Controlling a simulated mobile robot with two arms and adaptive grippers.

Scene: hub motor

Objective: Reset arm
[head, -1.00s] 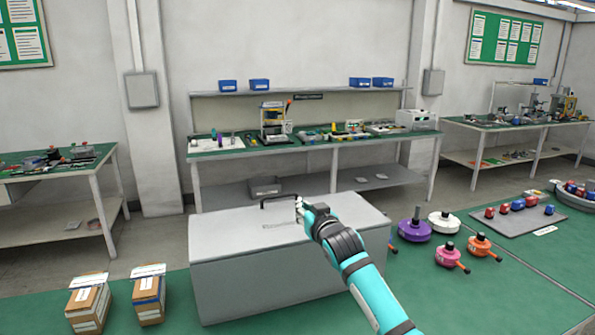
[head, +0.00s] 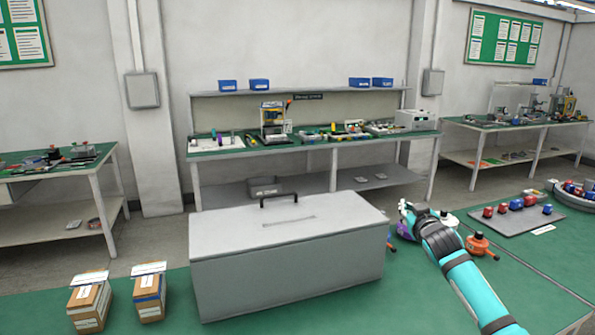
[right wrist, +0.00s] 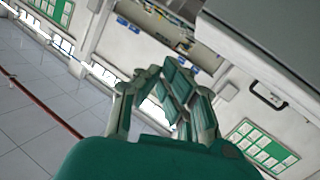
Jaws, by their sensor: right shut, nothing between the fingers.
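My right gripper (head: 405,208) is in the head view, to the right of the big grey box and apart from it. It is shut and empty. In the right wrist view its fingers (right wrist: 165,90) are close together with nothing held. The grey box (head: 290,275) stands on the green table with its lid on and a black handle (head: 279,198) at the lid's far edge. My right arm partly covers the hub motors: a purple one (head: 405,231), a white one (head: 448,219) and an orange one (head: 478,243). My left gripper is not in view.
Two small cardboard boxes (head: 90,303) (head: 149,295) stand at the front left. A grey tray (head: 497,223) with several red and blue parts lies at the right, near a round grey bin (head: 576,196). Workbenches (head: 315,147) stand behind. The green surface between the boxes and the grey box is clear.

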